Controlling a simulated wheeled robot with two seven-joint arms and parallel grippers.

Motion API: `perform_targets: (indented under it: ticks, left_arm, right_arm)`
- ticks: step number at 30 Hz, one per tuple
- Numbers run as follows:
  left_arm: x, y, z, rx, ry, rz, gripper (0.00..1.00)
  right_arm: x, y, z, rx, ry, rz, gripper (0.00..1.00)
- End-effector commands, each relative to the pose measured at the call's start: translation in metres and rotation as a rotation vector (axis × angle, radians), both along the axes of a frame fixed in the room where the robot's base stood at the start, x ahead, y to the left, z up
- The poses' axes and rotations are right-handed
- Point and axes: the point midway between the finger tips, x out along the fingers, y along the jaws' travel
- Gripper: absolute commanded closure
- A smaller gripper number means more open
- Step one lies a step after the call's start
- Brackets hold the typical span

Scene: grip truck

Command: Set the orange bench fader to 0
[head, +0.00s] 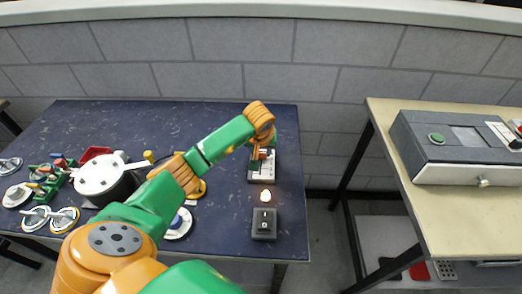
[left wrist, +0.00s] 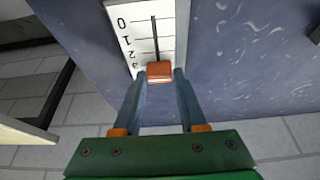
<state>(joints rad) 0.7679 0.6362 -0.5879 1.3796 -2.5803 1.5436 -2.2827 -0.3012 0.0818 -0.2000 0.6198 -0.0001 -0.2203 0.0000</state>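The bench fader is a white panel (head: 262,174) in a dark frame near the right edge of the blue table. In the left wrist view its scale (left wrist: 128,40) reads 0, 1, 2 and a partly hidden 3 along a dark slot. The orange knob (left wrist: 160,70) sits at the slot's near end, around the 3, away from the 0. My left gripper (left wrist: 160,76) has one finger on each side of the knob, very close to it; whether both touch it is unclear. In the head view my left gripper (head: 264,150) is over the panel's far end. My right gripper is not in view.
A dark switch box (head: 264,225) and a small lit bulb (head: 265,196) stand in front of the fader. Round plates, cables and a white-topped pot (head: 98,176) crowd the table's left. A beige bench (head: 465,210) with a grey device (head: 455,145) stands right, across a gap.

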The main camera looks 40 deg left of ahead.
Motion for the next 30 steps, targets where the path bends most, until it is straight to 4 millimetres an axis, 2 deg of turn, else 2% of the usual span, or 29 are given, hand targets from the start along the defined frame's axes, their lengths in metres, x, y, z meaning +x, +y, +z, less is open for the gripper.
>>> perform_targets:
  ticks: [1,3,4,30]
  left_arm:
    - [-0.0001,0.0002,0.0001,0.001,0.0,0.0,0.76]
    - [-0.0001,0.0002,0.0001,0.001,0.0,0.0,0.95]
    - [-0.0001,0.0002,0.0001,0.001,0.0,0.0,1.0]
    - [-0.0003,-0.0002,0.0,-0.001,0.001,0.001,1.0]
  right_arm:
    - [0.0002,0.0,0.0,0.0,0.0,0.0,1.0]
    - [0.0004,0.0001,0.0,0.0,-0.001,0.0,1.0]
    - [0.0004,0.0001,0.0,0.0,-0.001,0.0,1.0]
    - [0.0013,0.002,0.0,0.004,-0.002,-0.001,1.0]
